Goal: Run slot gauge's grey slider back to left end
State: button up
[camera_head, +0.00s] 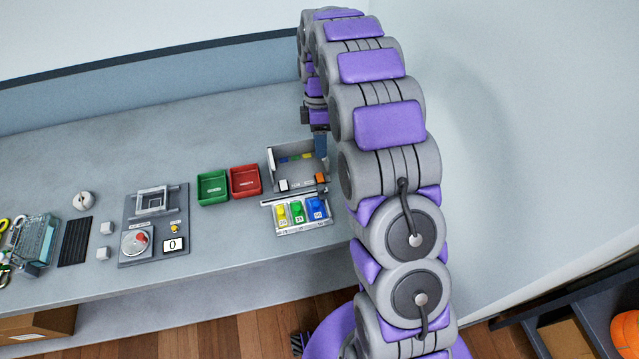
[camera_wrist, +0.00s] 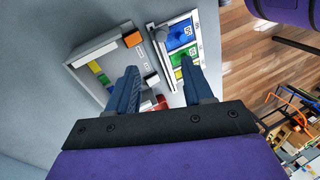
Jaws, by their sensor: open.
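The slot gauge (camera_head: 304,226) is a pale panel at the bench's front edge with yellow, green and blue blocks on its face and a long dark slot along its back edge. In the wrist view its panel (camera_wrist: 196,20) stands upper right. A grey knob (camera_wrist: 160,33), which looks like the slider, sits by the blue block, the gauge's right end in the head view. My gripper (camera_wrist: 159,66) is open, its fingers apart and pointing down at the gauge and the open box behind it. No object shows between the fingertips. In the head view the gripper (camera_head: 320,145) hangs above the box's right side.
An open grey box (camera_head: 272,170) with an orange block (camera_head: 320,178) and a white block (camera_head: 283,185) stands right behind the gauge. Green (camera_head: 212,188) and red (camera_head: 245,181) trays sit to its left, then a dial panel (camera_head: 154,225). The bench front is clear.

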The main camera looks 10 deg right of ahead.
aim_at(321, 186)
jog(key=b+x, duration=0.2)
jog(key=x, duration=1.1)
jog(key=shift+s+f, duration=0.1)
jog(key=shift+f, duration=0.25)
jog(key=shift+c, duration=0.2)
grip_shut()
